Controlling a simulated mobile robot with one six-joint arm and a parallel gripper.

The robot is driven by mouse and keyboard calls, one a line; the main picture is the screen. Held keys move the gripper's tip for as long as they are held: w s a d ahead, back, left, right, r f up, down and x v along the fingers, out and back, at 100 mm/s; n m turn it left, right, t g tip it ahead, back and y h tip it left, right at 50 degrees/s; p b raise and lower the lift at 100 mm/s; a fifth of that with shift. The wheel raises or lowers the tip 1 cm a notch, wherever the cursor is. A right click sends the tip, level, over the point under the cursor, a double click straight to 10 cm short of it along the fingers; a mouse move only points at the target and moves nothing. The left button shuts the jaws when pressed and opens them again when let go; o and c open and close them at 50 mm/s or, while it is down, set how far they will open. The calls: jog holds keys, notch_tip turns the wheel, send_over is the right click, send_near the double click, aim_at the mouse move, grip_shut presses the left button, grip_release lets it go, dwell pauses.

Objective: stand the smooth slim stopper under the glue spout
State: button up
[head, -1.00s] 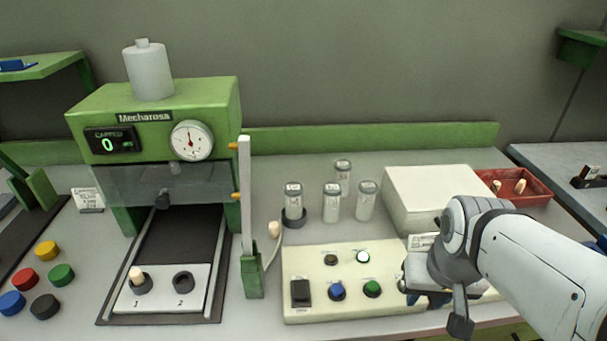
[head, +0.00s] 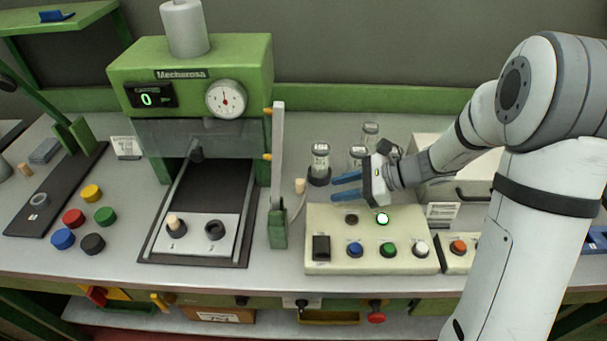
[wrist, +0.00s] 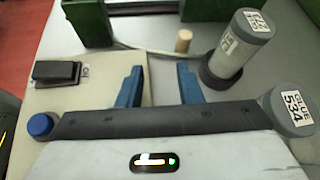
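A pale tan stopper (head: 300,185) stands on the table beside the upright lever; it also shows in the wrist view (wrist: 183,41), beyond my fingertips. Another tan stopper (head: 173,220) stands in the holder marked 1 on the press's slide plate, and one more (head: 25,169) is at the far left. I cannot tell which is smooth and slim. My gripper (head: 334,187) has blue fingers spread apart above the back of the control panel, pointing left toward the near stopper. The wrist view shows the gap between them (wrist: 160,75) empty. I cannot make out the glue spout for certain.
Labelled bottles (head: 320,158) stand just behind my gripper, one in a black holder. The green press (head: 190,75), lever (head: 277,180) and button panel (head: 330,258) crowd the area. Coloured caps (head: 92,193) lie left of the press. Holder 2 (head: 215,230) looks empty.

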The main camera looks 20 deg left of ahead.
aim_at(300, 187)
jog(key=w+m, duration=0.1)
jog(key=w+a+f, duration=0.1)
jog(key=w+m+y, duration=0.1)
jog(key=shift+a+f+m+t, duration=0.15)
jog(key=shift+a+m+t, duration=0.15)
jog(key=shift+a+t, duration=0.1)
jog(key=x, duration=0.3)
jog(key=p+x, duration=0.1)
jog(key=x, duration=0.3)
jog(key=shift+a, duration=0.35)
jog(key=shift+c, duration=0.2)
grip_shut()
